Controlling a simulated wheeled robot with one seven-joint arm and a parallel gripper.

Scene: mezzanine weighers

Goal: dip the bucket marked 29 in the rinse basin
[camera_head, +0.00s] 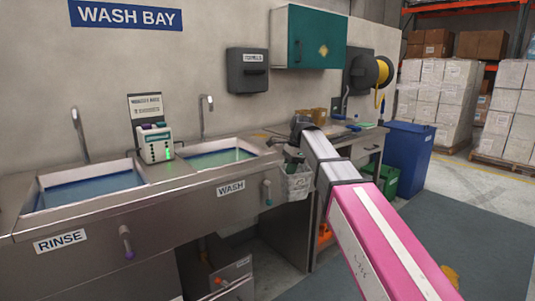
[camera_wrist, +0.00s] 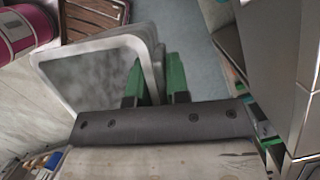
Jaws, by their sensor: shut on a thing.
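My gripper (camera_wrist: 157,75) shows two green fingers in the wrist view, shut on a pale grey bucket (camera_head: 298,184). The bucket hangs in front of the sink counter, just right of the wash basin. Its rim and side (camera_wrist: 95,80) fill the left of the wrist view. A small mark on its side is too small to read. The rinse basin (camera_head: 92,199), holding blue water, is at the far left above the RINSE label (camera_head: 61,241). My arm hides part of the counter.
The wash basin (camera_head: 212,172) with greenish water lies between the bucket and the rinse basin. A dispenser box (camera_head: 156,143) and two taps (camera_head: 79,134) stand behind the basins. A lever (camera_head: 126,242) juts from the front panel. A blue bin (camera_head: 408,158) stands right.

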